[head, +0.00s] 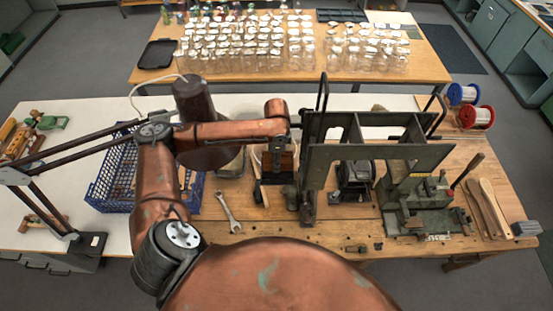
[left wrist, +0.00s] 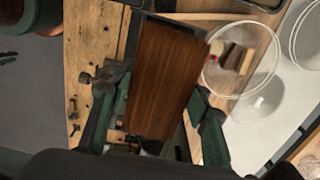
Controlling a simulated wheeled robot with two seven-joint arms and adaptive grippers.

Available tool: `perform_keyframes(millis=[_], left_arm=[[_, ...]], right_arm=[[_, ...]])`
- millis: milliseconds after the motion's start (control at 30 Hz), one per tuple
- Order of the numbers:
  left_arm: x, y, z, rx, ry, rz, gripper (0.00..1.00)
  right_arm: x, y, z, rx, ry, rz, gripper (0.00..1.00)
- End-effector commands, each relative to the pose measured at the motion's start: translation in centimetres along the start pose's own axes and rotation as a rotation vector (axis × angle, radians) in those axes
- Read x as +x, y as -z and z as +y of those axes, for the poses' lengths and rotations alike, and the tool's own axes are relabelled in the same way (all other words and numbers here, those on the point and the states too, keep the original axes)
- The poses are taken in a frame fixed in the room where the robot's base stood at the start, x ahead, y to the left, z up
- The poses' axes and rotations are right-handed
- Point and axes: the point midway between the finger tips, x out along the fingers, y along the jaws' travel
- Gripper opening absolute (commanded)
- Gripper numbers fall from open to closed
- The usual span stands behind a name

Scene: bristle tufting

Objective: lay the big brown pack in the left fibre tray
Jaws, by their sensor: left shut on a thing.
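The big brown pack (left wrist: 165,75) is a long, dark brown block with fine lengthwise strands, seen from above in the left wrist view. My left gripper (left wrist: 158,118) is shut on it, with one green-black finger on each long side. Dark grey edges (left wrist: 175,22) run along the pack's far end and left side, possibly a tray wall. I cannot tell whether the pack rests on anything. In the head view my left gripper (head: 280,178) points down over the bench, left of the green-grey metal frame. My right gripper is not in view.
A glass bowl (left wrist: 212,82) with small coloured pieces stands right of the pack. The green-grey frame (head: 385,152) rises close to my gripper. A wrench (head: 228,212) and blue basket (head: 103,195) lie left.

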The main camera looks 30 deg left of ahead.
Motion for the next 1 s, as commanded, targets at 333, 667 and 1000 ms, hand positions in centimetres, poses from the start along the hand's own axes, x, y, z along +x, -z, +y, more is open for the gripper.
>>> perform_keyframes(millis=[333,667,1000], left_arm=[[0.47,0.02,-0.02,0.000,0.001,0.001,0.20],[0.58,0.02,-0.02,0.000,0.001,0.001,0.20],[0.59,0.00,-0.02,0.000,0.001,0.000,0.65]], right_arm=[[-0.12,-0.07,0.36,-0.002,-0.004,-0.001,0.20],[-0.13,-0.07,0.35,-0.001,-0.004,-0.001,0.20],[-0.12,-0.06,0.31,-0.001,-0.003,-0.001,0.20]])
